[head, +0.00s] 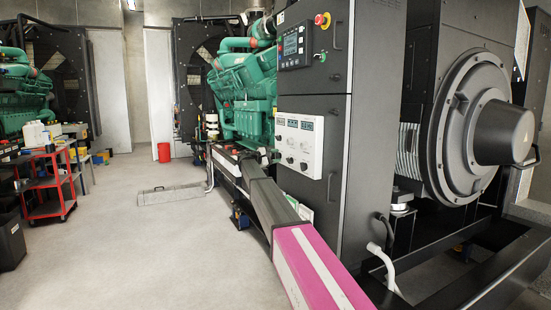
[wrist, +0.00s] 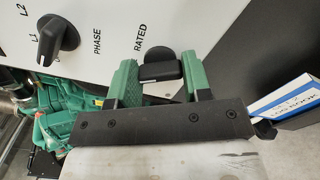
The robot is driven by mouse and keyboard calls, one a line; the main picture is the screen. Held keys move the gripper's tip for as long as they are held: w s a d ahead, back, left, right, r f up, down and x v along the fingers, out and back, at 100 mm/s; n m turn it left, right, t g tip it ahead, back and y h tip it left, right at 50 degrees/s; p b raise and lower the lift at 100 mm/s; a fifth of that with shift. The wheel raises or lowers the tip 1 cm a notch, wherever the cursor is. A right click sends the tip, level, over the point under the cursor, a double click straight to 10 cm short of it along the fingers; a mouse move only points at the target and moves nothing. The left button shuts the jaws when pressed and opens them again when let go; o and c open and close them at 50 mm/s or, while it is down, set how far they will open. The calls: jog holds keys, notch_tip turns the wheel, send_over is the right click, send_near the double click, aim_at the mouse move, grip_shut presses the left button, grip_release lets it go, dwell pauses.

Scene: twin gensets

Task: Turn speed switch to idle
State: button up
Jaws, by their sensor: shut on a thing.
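The speed switch is a black knob (wrist: 160,67) on a white panel (wrist: 105,25), with the word RATED beside it in the wrist view. My gripper (wrist: 161,72) has its two green fingers on either side of this knob and is shut on it. The knob's pointing direction is hard to read, and no idle label shows. In the head view the white panel (head: 311,134) is on the front of a dark cabinet (head: 352,110). My arm reaches toward the panel's lower left there, and the gripper and gripped knob are too small to make out.
A second black knob (wrist: 58,40), marked L1, L2 and PHASE, is on the same panel, left of my gripper. A red emergency button (head: 322,20) and a display unit (head: 295,45) are higher on the cabinet. Open floor (head: 150,240) lies left, with a red cart (head: 48,185).

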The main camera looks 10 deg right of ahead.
jog(key=o, duration=0.9)
jog(key=v, duration=1)
jog(key=shift+s+a, duration=0.15)
jog(key=shift+a, duration=0.25)
